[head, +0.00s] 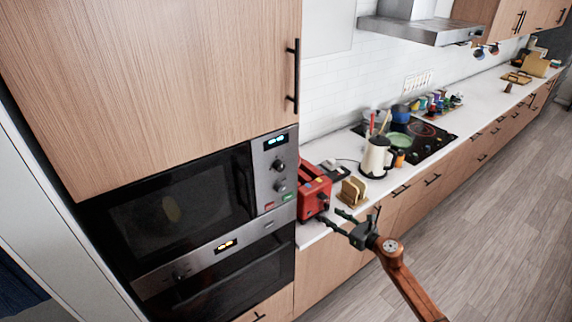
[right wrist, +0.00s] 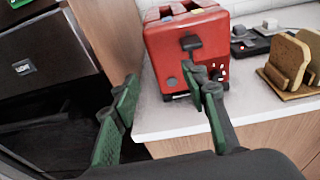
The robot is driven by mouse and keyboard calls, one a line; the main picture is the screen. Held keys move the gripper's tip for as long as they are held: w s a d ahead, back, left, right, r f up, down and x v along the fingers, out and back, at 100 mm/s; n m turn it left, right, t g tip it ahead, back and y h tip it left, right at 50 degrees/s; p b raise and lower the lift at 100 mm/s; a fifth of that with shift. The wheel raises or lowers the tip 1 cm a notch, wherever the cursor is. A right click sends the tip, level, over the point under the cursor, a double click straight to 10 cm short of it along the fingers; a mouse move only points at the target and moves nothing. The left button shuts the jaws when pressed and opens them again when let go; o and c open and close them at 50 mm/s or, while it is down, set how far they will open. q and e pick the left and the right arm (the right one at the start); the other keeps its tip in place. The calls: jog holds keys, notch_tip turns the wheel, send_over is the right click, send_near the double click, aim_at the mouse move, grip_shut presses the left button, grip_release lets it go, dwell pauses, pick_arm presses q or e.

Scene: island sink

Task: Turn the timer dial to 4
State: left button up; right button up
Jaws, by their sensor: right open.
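My right gripper (head: 329,216) is open and empty in front of the red toaster (head: 313,186), at the counter's near edge. In the right wrist view the green-padded fingers (right wrist: 160,74) are spread; the right-hand finger overlaps the front of the toaster (right wrist: 168,45), below its dark lever (right wrist: 191,42). Small controls on that face are partly hidden by the finger. The microwave panel has two round knobs, an upper one (head: 278,165) and a lower one (head: 280,186). I cannot read any dial numbers or tell which control is the timer. My left gripper is not in view.
A toast rack with bread slices (head: 352,191) stands right of the toaster. A cream kettle (head: 377,157) and the black hob (head: 432,137) are farther along the counter. The oven (head: 226,270) sits below the microwave (head: 172,210). The floor (head: 490,220) at right is clear.

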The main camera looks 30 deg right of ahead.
jog(key=a+r+n+y+p, duration=0.1)
jog(key=a+r+n+y, duration=0.1)
jog(key=a+r+n, duration=0.6)
jog(key=a+r+n+y+p, duration=0.1)
jog(key=r+n, duration=0.5)
jog(key=r, duration=0.6)
jog(key=n+g+h+p, duration=0.1)
jog(key=n+g+p, duration=0.1)
jog(key=n, duration=1.4)
send_near(282, 167)
jog(key=w, duration=0.1)
jog(key=p+x, duration=0.2)
jog(key=x, duration=0.4)
jog(key=shift+w+a+f+p, duration=0.15)
jog(key=shift+w+a+p, duration=0.1)
jog(key=shift+p, duration=0.1)
jog(key=shift+w+a+f, duration=0.1)
jog(key=shift+w+f, duration=0.2)
jog(key=shift+w, duration=0.15)
jog(key=shift+c, duration=0.7)
grip_shut()
